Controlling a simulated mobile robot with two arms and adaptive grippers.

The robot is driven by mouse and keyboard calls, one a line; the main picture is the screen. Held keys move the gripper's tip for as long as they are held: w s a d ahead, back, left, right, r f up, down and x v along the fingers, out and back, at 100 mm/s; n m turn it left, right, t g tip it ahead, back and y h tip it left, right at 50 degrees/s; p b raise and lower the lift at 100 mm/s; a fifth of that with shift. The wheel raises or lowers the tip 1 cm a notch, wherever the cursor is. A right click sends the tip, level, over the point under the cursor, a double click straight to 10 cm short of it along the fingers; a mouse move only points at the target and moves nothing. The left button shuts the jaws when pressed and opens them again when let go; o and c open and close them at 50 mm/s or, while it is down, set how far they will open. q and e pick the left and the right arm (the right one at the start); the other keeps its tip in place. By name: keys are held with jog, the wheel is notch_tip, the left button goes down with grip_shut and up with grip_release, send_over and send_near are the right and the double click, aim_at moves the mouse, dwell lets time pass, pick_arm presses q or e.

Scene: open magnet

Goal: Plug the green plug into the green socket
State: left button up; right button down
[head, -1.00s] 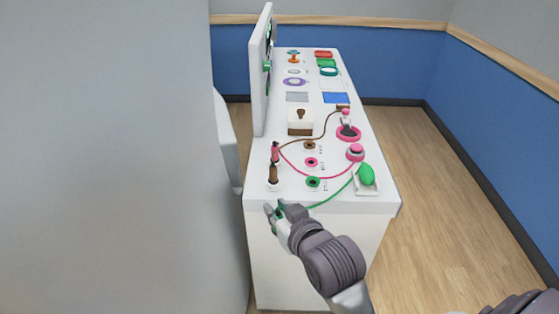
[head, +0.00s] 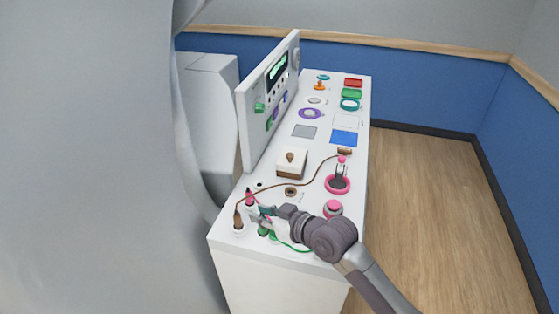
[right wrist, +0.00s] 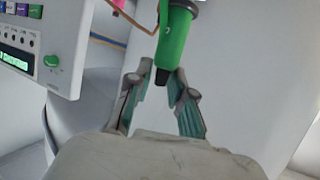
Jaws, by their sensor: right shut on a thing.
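The green plug (right wrist: 174,42) is a green cylinder with a dark end, held between the fingers of my right gripper (right wrist: 160,98) in the right wrist view. In the head view my right gripper (head: 258,214) is over the near end of the white console, with the green plug (head: 263,230) just below its fingers. A green cord (head: 290,246) runs from there to the right, along the front edge. The green socket is hidden behind my right gripper and arm, so I cannot tell whether the plug touches it. My left gripper is not in view.
A brown plug (head: 238,221) and a pink plug (head: 249,197) stand upright left of my gripper. A brown socket (head: 291,191) lies behind it, and a pink knob (head: 333,208) is beside my arm. An upright panel (head: 258,112) edges the console's left side.

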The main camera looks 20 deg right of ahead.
pick_arm(q)
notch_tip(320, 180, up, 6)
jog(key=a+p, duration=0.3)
jog(key=p, duration=0.1)
pick_arm(e)
jog(key=w+d+r, duration=0.4)
pick_arm(q)
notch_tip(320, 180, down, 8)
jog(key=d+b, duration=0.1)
jog(key=b, duration=0.7)
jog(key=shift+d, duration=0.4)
pick_arm(e)
notch_tip(320, 180, down, 10)
jog(key=shift+w+d+r, duration=0.15)
jog(key=shift+w+d, duration=0.1)
pick_arm(q)
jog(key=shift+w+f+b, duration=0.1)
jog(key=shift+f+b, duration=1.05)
jog(key=shift+b, duration=0.1)
pick_arm(e)
jog(key=shift+f, duration=1.4)
jog(key=c, duration=0.9)
grip_release()
jog(key=shift+s, duration=0.1)
jog(key=shift+c, duration=0.2)
